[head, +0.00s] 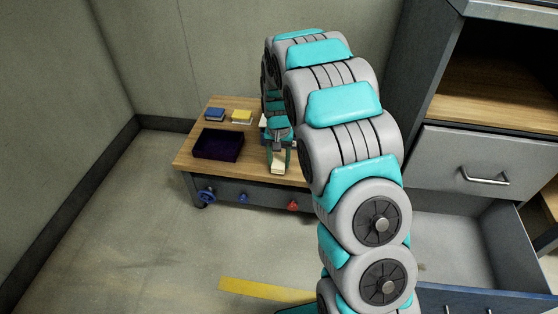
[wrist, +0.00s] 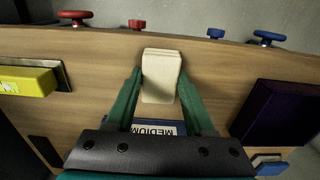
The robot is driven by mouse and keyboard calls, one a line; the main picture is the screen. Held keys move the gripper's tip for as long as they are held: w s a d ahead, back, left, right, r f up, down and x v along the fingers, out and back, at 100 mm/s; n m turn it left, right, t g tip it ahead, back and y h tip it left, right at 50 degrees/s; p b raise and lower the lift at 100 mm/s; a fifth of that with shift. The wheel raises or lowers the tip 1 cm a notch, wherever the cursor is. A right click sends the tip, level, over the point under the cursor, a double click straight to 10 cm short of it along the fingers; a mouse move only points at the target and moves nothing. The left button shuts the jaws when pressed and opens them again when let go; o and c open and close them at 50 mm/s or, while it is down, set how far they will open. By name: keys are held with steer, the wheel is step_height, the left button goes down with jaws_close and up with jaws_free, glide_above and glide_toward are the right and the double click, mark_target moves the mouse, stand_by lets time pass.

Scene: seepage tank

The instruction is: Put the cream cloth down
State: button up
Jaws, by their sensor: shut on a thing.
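The cream cloth (head: 278,168) looks like a small folded pad and is between the fingertips of my gripper (head: 279,158) at the front part of the low wooden bench (head: 196,142). In the wrist view the cloth (wrist: 161,76) sits between the two green fingers of my gripper (wrist: 160,88), which are shut on it. The cloth is over the bench top near the edge with the knobs. I cannot tell whether it touches the wood.
A dark purple box (head: 217,145) lies left of the cloth. A blue block (head: 215,114) and a yellow block (head: 241,117) lie behind it. The wrist view shows another yellow block (wrist: 27,82) and a blue piece marked MEDIUM (wrist: 150,127). An open drawer (head: 465,250) is at right.

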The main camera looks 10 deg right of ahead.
mark_target(279, 162)
steer(key=shift+f, duration=0.15)
steer(key=o, duration=1.2)
step_height(279, 162, up, 12)
steer(key=s+r+n, duration=0.1)
steer(key=s+r, duration=0.3)
steer(key=s, duration=0.6)
steer(key=s+r+n, duration=0.1)
steer(key=s+r, duration=0.3)
steer(key=s, duration=0.5)
steer(key=s+f+n+g, duration=0.1)
steer(key=s+n, duration=0.1)
steer(key=s, duration=2)
steer(key=shift+s+f+g+p, duration=0.15)
steer(key=shift+s+g+p, duration=0.05)
steer(key=shift+g+p, duration=0.2)
